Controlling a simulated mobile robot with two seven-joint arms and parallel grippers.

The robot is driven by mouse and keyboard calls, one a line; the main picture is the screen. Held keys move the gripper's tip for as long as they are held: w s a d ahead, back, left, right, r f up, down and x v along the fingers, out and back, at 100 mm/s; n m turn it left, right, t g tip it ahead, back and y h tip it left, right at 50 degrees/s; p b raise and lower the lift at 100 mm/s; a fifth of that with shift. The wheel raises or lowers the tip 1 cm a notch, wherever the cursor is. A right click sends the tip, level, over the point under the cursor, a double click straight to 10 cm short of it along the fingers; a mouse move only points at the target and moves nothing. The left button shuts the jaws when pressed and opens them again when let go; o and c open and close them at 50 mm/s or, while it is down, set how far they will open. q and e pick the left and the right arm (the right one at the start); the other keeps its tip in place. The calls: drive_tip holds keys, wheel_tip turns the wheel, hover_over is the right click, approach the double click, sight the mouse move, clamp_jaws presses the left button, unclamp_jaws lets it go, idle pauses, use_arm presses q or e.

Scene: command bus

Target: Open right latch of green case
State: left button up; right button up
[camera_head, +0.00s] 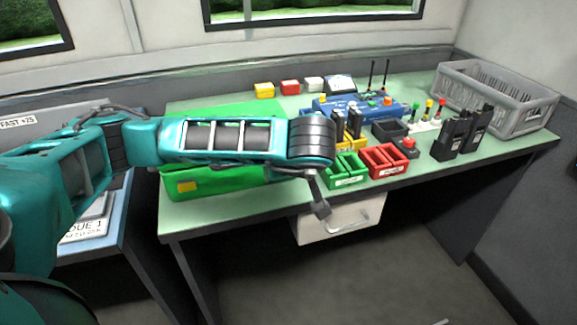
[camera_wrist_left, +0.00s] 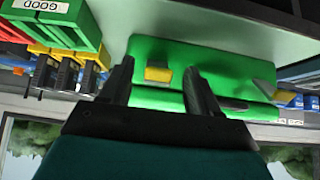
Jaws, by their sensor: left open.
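The green case (camera_head: 215,183) sits at the left end of the table, partly hidden behind my left arm. One yellow latch (camera_head: 186,187) shows on the left of its front. In the left wrist view the picture is roughly upside down, and the case (camera_wrist_left: 220,62) fills the middle. Its right latch (camera_wrist_left: 158,74), yellow, appears between my fingers; the other latch (camera_wrist_left: 265,88) is at right. My left gripper (camera_head: 320,206) reaches past the case's right end near the table's front edge. In the wrist view the gripper (camera_wrist_left: 158,68) is open and empty; contact with the latch cannot be told.
A green tray (camera_head: 346,181) and a red tray (camera_head: 384,174) stand just right of my gripper. Behind are a blue radio unit (camera_head: 345,106), black handsets (camera_head: 450,136) and a grey crate (camera_head: 520,122). A drawer (camera_head: 340,222) hangs below the table's front edge.

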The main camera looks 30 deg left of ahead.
use_arm(q)
drive_tip(key=p+v, duration=0.5)
drive_tip(key=v, duration=0.7)
drive_tip(key=shift+s+d+r, duration=0.15)
drive_tip(key=shift+d+r, duration=0.05)
drive_tip(key=shift+r, duration=0.15)
use_arm(e)
drive_tip(key=d+r, duration=0.1)
drive_tip(key=s+d+r, duration=0.1)
drive_tip(key=shift+r+h, duration=0.3)
drive_tip(key=shift+h, duration=0.1)
drive_tip(key=shift+s, duration=0.1)
